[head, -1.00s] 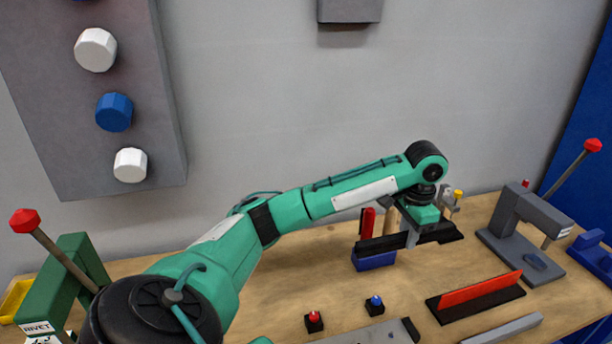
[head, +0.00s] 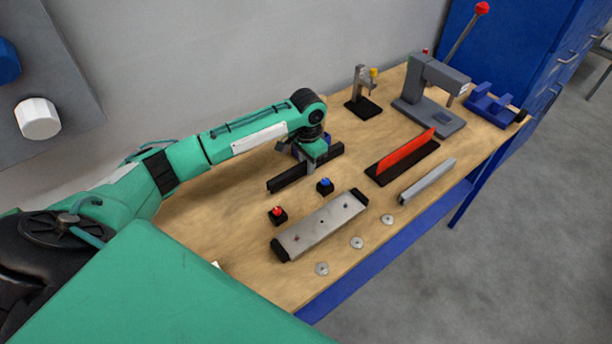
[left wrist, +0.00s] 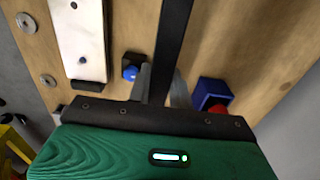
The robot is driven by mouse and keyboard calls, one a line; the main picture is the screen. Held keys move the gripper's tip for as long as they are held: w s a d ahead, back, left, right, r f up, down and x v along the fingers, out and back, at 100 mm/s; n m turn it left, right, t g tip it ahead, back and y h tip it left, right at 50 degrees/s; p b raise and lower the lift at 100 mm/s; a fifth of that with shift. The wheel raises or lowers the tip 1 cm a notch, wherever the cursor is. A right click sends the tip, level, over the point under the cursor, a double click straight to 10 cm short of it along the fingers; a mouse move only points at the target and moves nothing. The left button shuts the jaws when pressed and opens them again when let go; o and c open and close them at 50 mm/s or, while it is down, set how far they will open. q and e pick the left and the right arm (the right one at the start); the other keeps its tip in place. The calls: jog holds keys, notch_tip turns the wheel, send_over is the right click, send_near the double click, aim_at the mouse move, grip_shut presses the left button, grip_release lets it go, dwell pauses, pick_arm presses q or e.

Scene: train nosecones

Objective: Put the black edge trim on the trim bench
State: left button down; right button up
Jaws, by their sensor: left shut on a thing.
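The black edge trim (head: 285,180) is a long thin black bar. My left gripper (head: 311,166) is shut on it near its middle, over the wooden bench top (head: 215,205). In the left wrist view the trim (left wrist: 175,35) runs up from between the fingers (left wrist: 163,88). It passes between a blue button and a blue holder. I cannot tell whether the trim touches the bench. No label shows which bench is the trim bench. My right gripper is out of view.
Red (head: 278,215) and blue (head: 325,186) buttons and a grey plate with black ends (head: 320,225) lie in front of the trim. A red strip on a black base (head: 402,158), a grey bar (head: 427,181) and a lever press (head: 430,95) stand right. Washers (head: 357,243) lie near the front edge.

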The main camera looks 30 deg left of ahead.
aim_at(308, 188)
pick_arm(q)
notch_tip(308, 188, down, 3)
jog(key=shift+f, duration=0.15)
notch_tip(308, 188, down, 3)
jog(key=shift+f+p, duration=0.2)
jog(key=shift+p, duration=0.5)
jog(key=shift+f, duration=0.5)
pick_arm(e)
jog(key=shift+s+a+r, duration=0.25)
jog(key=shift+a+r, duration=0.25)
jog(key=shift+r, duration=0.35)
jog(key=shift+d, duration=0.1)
pick_arm(q)
jog(key=c, duration=1.3)
grip_release()
jog(key=shift+f, duration=0.1)
jog(key=shift+o, duration=0.2)
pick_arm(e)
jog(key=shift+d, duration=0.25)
